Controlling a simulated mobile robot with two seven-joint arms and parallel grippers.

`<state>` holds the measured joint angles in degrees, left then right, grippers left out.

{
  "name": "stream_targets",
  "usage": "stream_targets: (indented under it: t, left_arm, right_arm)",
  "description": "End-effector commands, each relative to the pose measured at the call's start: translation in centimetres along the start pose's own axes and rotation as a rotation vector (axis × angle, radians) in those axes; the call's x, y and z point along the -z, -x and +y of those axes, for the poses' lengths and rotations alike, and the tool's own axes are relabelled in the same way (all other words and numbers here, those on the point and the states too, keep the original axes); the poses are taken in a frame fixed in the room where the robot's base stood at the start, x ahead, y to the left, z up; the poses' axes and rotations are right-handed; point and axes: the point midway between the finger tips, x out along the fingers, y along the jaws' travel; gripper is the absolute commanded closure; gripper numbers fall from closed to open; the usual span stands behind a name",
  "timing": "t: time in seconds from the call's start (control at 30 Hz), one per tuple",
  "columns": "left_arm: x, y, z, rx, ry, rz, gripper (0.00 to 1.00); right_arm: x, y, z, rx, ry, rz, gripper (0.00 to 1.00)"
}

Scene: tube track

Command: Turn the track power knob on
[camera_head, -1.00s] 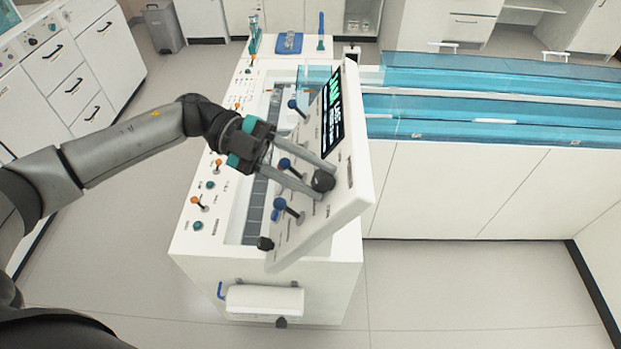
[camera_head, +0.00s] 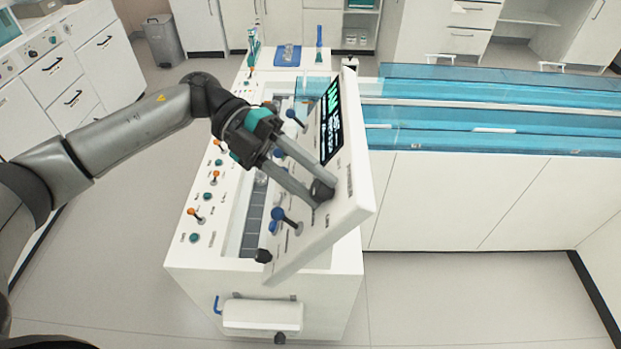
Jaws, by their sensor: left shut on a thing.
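A white tilted control panel (camera_head: 343,210) with a dark display (camera_head: 331,120) stands on the white console. My left gripper (camera_head: 318,193) has its two grey fingers shut on a black knob (camera_head: 322,190) on the panel below the display. The fingers cover part of the knob, so its pointer is hard to read. A blue-tipped lever (camera_head: 279,214) sits lower on the panel, and another blue-tipped lever (camera_head: 291,114) sits higher. A second black knob (camera_head: 263,256) is at the panel's lower corner. My right gripper is out of view.
The console top (camera_head: 190,258) carries orange-tipped levers and teal buttons left of the panel. A blue-covered track (camera_head: 480,120) runs off to the right. A white roll-shaped part (camera_head: 262,315) sticks out at the console's front. Open floor lies around the console.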

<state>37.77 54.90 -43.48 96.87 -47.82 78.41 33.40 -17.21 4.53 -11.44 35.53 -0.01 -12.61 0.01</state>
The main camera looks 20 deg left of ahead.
Motion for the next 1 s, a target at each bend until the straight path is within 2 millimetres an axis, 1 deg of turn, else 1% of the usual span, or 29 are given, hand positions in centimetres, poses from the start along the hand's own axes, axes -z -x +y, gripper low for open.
stream_targets:
  t: [0.2,0.23,0.4,0.5,0.7,0.8,0.87,0.97,1.0]
  left_arm:
    - [0.0,0.0,0.0,-0.001,-0.003,0.001,1.0]
    - [0.0,0.0,0.0,-0.001,-0.003,0.001,0.6]
    - [0.0,0.0,0.0,-0.001,-0.002,0.001,0.41]
    - [0.0,0.0,0.0,0.0,-0.001,0.0,0.31]
    - [0.0,0.0,0.0,0.0,-0.001,0.0,0.31]
    - [0.0,0.3,0.0,0.0,0.0,-0.001,0.31]
    - [-0.1,0.9,0.0,0.0,0.0,-0.003,0.31]
    - [-0.1,2.4,0.1,-0.001,0.001,-0.005,0.31]
    - [-0.2,3.2,0.1,0.001,0.001,-0.006,0.31]
  right_arm:
    - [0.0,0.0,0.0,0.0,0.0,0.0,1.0]
    - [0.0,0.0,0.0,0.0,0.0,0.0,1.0]
    - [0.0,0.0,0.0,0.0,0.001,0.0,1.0]
    - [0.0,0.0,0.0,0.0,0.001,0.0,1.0]
    - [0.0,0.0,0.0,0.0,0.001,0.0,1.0]
    - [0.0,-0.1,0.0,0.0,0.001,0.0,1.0]
    - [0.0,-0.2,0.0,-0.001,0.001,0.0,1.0]
    - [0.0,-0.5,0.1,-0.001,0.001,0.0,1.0]
    - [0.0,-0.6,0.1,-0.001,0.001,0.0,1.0]
